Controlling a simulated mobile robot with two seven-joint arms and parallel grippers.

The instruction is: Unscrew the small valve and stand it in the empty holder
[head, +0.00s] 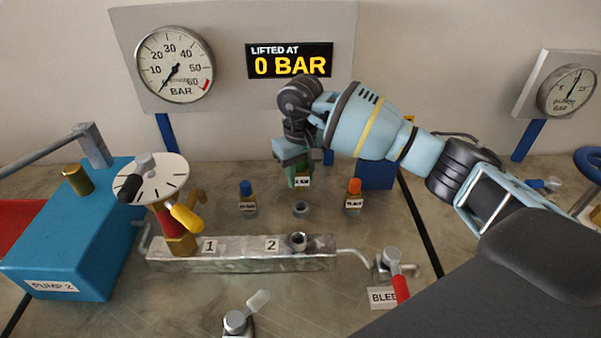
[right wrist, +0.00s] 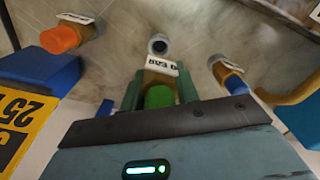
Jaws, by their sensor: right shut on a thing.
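The small valve with a green cap and a white label shows in the head view (head: 302,181) and in the right wrist view (right wrist: 160,93). My right gripper (head: 297,174) is shut on it, one finger on each side, and holds it upright. The empty holder is a small grey ring on the bench (head: 301,209), just in front of the valve in the head view. It also shows in the right wrist view (right wrist: 158,45), apart from the valve. The valve's lower end is hard to see. My left gripper is not in view.
Small valves with a blue cap (head: 247,197) and an orange cap (head: 353,196) stand either side of the holder. The metal block (head: 240,262) has an open port 2 (head: 298,242) and a red valve (head: 170,222) at port 1. A sign reads 0 BAR.

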